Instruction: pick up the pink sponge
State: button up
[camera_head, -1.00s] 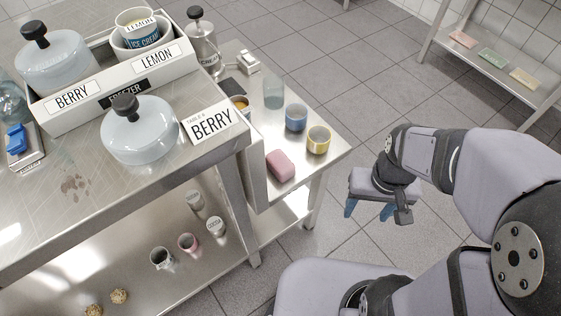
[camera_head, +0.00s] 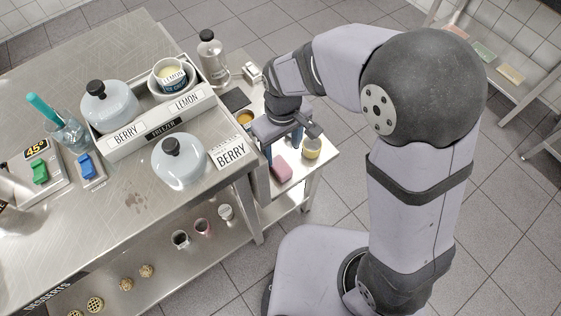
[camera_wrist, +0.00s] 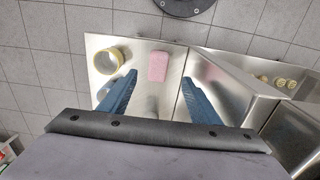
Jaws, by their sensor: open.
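The pink sponge (camera_head: 281,169) lies on the small metal side table (camera_head: 318,163), near its front left, beside the taller counter. In the wrist view the sponge (camera_wrist: 158,67) is ahead of the fingers and roughly between their lines, with nothing touching it. My gripper (camera_head: 283,145) hangs over the side table, behind the sponge in the head view. Its two blue fingers are spread apart and empty in the wrist view (camera_wrist: 155,90).
A yellow cup (camera_head: 311,149) stands right of the sponge.

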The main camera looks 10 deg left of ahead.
send_over(282, 167)
jog(key=f, duration=0.5)
jog(key=shift+s+f, duration=0.3)
jog(key=shift+f, duration=0.05)
jog(key=shift+w+f, duration=0.15)
jog(key=shift+f, duration=1.45)
jog(key=shift+w+f, duration=0.1)
jog(key=shift+f, duration=1.5)
jog(key=c, duration=1.2)
jog(key=shift+r, duration=0.15)
notch_tip(282, 167, up, 18)
jog(key=shift+p, duration=0.3)
